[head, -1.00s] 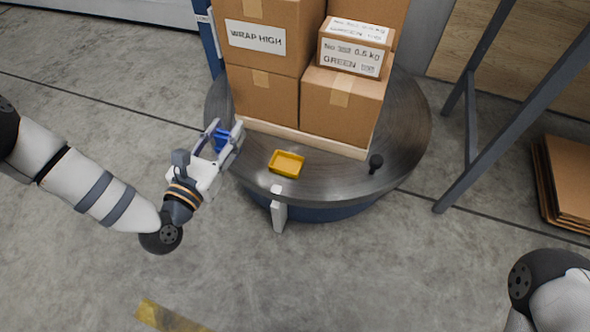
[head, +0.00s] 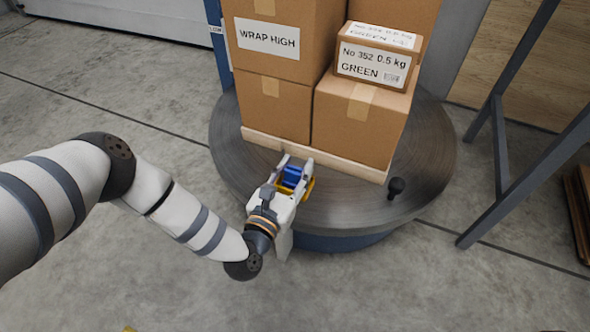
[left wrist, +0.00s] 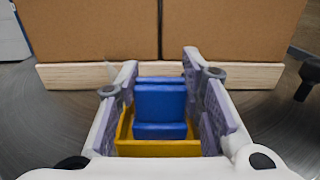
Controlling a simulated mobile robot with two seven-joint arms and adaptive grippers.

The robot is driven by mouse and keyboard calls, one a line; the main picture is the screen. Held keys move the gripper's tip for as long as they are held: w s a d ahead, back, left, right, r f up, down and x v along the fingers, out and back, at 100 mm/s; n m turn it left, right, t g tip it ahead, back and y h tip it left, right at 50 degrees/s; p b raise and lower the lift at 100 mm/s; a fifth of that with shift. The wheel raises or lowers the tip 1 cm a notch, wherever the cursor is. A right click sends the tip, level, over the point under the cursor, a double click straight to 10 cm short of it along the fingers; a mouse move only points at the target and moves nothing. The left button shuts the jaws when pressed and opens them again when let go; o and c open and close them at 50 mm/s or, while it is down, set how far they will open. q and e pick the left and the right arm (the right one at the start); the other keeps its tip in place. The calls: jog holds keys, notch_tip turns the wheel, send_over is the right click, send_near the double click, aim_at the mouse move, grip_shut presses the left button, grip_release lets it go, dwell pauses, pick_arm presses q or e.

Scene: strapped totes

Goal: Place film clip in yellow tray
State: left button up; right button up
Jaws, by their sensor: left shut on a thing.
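The film clip is a small blue piece (head: 291,177) between the fingers of my left gripper (head: 295,172), which is shut on it. In the left wrist view the blue clip (left wrist: 160,108) sits between the two finger pads. The yellow tray (head: 309,188) lies on the round turntable, mostly hidden behind the gripper. In the left wrist view the tray (left wrist: 160,149) shows behind and around the clip, so the clip lines up with it. I cannot tell whether the clip touches the tray. My right gripper is not in view.
The grey turntable (head: 430,150) carries a wooden pallet board (head: 345,167) with stacked cardboard boxes (head: 360,120) just beyond the tray. A black knob (head: 396,187) stands to the right. A dark metal frame (head: 525,130) stands at far right.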

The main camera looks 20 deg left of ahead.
pick_arm(q)
jog(key=shift+f, duration=0.1)
jog(key=o, duration=1.1)
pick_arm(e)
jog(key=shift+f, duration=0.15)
pick_arm(q)
jog(key=shift+r, duration=0.25)
jog(key=s+p, duration=0.1)
jog(key=s, duration=0.3)
jog(key=s+p, duration=0.1)
jog(key=s, duration=0.7)
jog(key=shift+a+f+p, duration=0.15)
jog(key=shift+a+p, duration=0.1)
jog(key=shift+p, duration=0.15)
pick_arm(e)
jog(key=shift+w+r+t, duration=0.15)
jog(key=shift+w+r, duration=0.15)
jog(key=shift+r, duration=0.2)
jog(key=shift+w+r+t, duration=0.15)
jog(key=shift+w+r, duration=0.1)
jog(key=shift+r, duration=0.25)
